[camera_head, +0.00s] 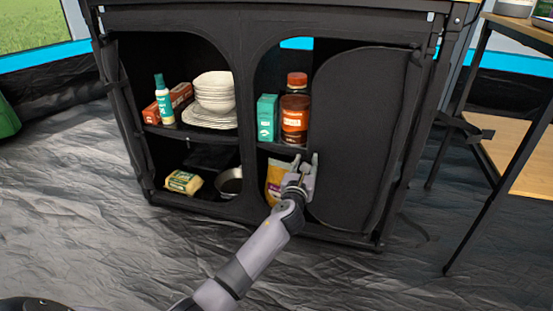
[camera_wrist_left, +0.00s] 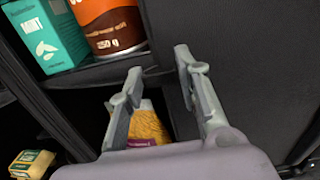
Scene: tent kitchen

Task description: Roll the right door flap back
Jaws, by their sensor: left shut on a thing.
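The right door flap (camera_head: 358,130) is a black fabric panel. It hangs over the right part of the cabinet's (camera_head: 245,100) right opening, leaving the left part of that opening uncovered. My left gripper (camera_head: 305,160) is at the flap's left edge, low on the panel, and is shut on it. In the left wrist view, the fingers (camera_wrist_left: 158,62) stand on either side of the edge, with the flap (camera_wrist_left: 235,70) filling the right side. The exact contact is partly hidden. My right gripper is not in view.
Behind the opening stand a teal box (camera_head: 267,118), a brown jar (camera_head: 294,120) and a yellow bag (camera_head: 275,180), close to my gripper. A wooden-shelved stand (camera_head: 515,165) is at the right. The floor in front is clear.

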